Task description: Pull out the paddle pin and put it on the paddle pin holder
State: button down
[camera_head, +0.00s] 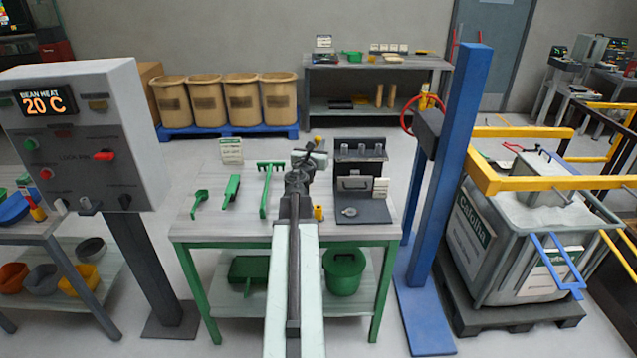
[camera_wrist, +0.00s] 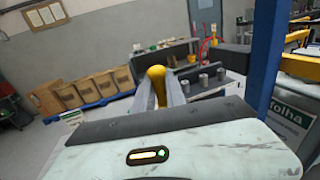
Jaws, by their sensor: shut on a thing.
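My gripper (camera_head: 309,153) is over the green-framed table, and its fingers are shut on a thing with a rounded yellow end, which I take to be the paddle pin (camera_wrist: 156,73). The yellow end shows between the fingers in the wrist view; the rest is hidden. A black stand with several upright grey pegs (camera_head: 361,160) sits on the table, right of my gripper; it also shows in the wrist view (camera_wrist: 212,94). I cannot tell for sure whether this stand is the paddle pin holder. The held thing is apart from it.
Green tools (camera_head: 232,190) lie on the table (camera_head: 205,226) to the left of my arm. A small yellow piece (camera_head: 318,212) stands beside my arm. A blue post (camera_head: 455,150) rises to the right. A grey control panel (camera_head: 90,140) stands to the left.

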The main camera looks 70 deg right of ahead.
notch_tip(320, 180, down, 13)
jog(key=d+b, duration=0.1)
jog(key=b, duration=1)
jog(key=shift+w+f, duration=0.15)
jog(key=shift+f, duration=0.05)
notch_tip(320, 180, down, 6)
jog(key=b, duration=0.6)
jog(key=shift+f+b, duration=2.25)
jog(key=shift+b, duration=0.05)
jog(key=c, duration=1.3)
grip_release()
jog(key=shift+a, duration=0.15)
